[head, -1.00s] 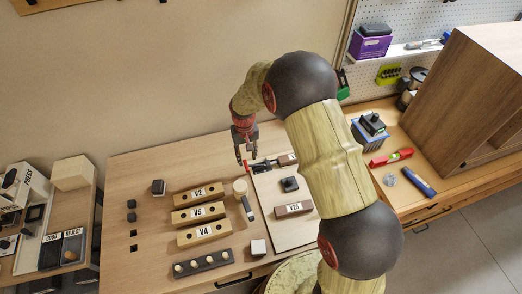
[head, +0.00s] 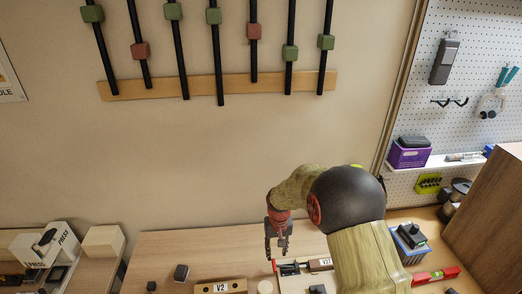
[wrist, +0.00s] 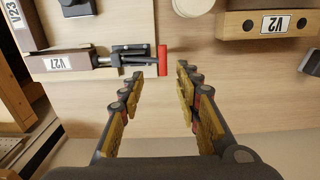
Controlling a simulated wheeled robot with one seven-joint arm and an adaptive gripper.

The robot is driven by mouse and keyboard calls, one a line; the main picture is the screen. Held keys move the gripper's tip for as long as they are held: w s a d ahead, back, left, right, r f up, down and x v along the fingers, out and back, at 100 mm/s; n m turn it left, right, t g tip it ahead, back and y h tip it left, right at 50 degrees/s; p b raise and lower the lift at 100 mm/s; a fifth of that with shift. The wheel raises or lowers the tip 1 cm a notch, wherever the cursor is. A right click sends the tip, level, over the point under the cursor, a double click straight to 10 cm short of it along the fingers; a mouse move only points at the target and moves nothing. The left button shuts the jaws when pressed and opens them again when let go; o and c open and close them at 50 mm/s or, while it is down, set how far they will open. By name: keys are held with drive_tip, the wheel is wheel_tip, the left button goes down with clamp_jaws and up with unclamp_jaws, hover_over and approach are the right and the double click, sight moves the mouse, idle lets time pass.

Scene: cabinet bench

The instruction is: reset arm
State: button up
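My gripper (head: 278,250) hangs over the bench in the head view, pointing down beside the toggle clamp. In the wrist view its two fingers (wrist: 160,76) are apart with nothing held between them. The clamp's red handle (wrist: 162,60) shows just beyond the fingertips and looks clear of them. My arm comes from the lower right of the head view, its elbow bent above the bench.
The V27 block (wrist: 64,63) sits at the clamp (wrist: 128,55). The V2 block (head: 220,287) lies on the bench (head: 190,248) to the left. A cabinet (head: 488,215) stands at right. The wall above the bench carries several rods on a rail (head: 200,88).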

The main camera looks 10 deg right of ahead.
drive_tip(key=s+d+r+t+b, duration=0.2)
drive_tip(key=s+r+b, duration=0.1)
drive_tip(key=s+r, duration=0.4)
drive_tip(key=s+d+r+t+b, duration=0.1)
drive_tip(key=s+r+b, duration=0.3)
drive_tip(key=s, duration=0.9)
drive_tip(key=s+d+r+t+b, duration=0.2)
drive_tip(key=s+d+r+b, duration=0.1)
drive_tip(key=s+r, duration=0.7)
drive_tip(key=shift+t+b, duration=0.3)
drive_tip(key=shift+b, duration=0.25)
